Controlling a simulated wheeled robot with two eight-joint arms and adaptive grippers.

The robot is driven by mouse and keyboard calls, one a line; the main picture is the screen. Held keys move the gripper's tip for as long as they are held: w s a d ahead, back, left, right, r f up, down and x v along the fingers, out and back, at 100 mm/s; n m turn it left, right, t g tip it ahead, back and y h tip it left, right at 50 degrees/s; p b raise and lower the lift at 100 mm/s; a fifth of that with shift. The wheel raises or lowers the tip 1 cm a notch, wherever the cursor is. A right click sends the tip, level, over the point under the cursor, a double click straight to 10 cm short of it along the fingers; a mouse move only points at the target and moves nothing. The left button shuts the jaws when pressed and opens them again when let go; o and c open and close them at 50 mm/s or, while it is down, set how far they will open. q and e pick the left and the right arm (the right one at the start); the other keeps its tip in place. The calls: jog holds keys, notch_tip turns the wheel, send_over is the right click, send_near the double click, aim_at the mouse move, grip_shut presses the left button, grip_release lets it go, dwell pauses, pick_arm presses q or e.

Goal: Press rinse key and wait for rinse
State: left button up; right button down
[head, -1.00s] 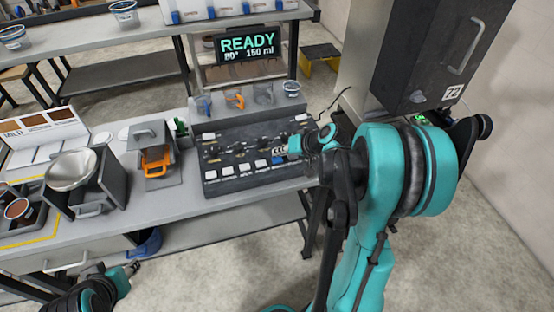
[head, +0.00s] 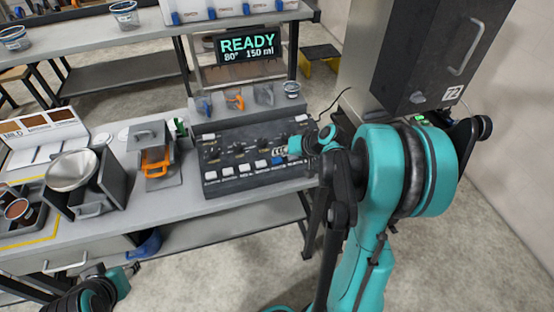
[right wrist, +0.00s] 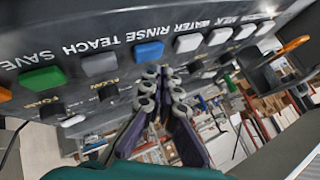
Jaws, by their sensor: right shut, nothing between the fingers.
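The dark key panel (head: 225,182) stands on the grey bench with a row of keys along its front. The blue key under the RINSE label shows in the right wrist view (right wrist: 149,52) and in the head view (head: 278,160). My right gripper (head: 281,151) is shut and empty. In the right wrist view its fingertips (right wrist: 160,76) are close beside the blue key; I cannot tell if they touch it. The display (head: 248,47) reads READY, 80°, 150 ml. My left gripper (head: 131,268) is low at the lower left, its jaw state unclear.
A grey TEACH key (right wrist: 100,65) and a white WATER key (right wrist: 187,43) flank the blue key. A steel bowl (head: 72,170) is at the left. A dark cabinet (head: 425,60) stands at the right.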

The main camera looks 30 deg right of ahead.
aim_at(279, 160)
jog(key=shift+f, duration=0.15)
jog(key=shift+f+b, duration=0.25)
jog(key=shift+b, duration=0.15)
jog(key=shift+f+b, duration=0.45)
dwell(0.4)
dwell(0.4)
jog(key=shift+r+p, duration=0.7)
jog(key=shift+r, duration=0.2)
jog(key=shift+r, duration=0.1)
notch_tip(279, 160, up, 5)
jog(key=p, duration=0.4)
